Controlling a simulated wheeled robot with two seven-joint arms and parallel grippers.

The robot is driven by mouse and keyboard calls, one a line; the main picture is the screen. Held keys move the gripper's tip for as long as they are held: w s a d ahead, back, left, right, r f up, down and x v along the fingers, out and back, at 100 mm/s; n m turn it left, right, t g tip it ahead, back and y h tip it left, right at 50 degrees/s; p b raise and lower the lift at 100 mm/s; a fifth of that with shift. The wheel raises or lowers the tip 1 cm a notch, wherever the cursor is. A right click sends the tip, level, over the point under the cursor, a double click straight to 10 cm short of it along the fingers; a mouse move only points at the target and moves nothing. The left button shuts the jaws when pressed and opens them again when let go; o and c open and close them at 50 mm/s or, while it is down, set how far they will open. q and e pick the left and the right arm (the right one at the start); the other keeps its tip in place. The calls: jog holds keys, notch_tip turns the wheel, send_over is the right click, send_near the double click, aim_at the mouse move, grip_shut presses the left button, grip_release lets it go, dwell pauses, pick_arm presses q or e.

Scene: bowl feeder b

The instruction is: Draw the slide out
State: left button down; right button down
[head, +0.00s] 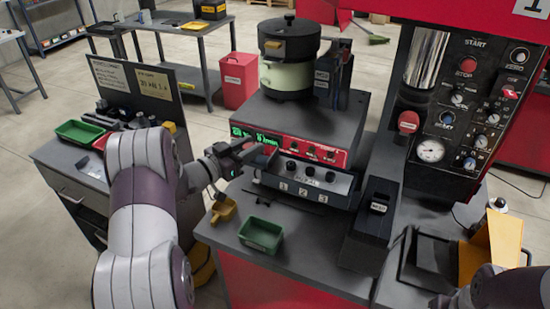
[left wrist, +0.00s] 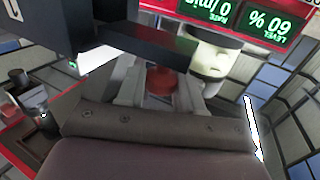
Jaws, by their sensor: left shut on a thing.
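My left gripper (head: 262,153) is at the left front of the feeder, just above the left end of the black tray (head: 312,182) marked 1, 2, 3. In the left wrist view its pale fingers (left wrist: 160,88) are shut on a small red knob (left wrist: 161,79). A black bar (left wrist: 150,44) lies just beyond the knob. The fingers hide most of the knob, and I cannot tell how far the slide stands out. Part of my right arm (head: 505,290) shows at the lower right; its gripper cannot be made out clearly.
The feeder's red panel (head: 318,151) has a lit green display. A pot (head: 288,60) stands on the feeder. A black chute (head: 372,215) and control panel (head: 465,110) stand to the right.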

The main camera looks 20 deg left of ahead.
pick_arm(q)
jog(key=a+r, duration=0.1)
jog(key=a, duration=0.5)
jog(key=shift+w+a, duration=0.25)
jog(key=shift+a, duration=0.1)
jog(key=shift+r, duration=0.1)
jog(key=c, duration=0.8)
grip_release()
jog(key=shift+c, duration=0.2)
jog(key=shift+a, duration=0.15)
jog(key=shift+s+f, duration=0.1)
jog(key=shift+f, duration=0.15)
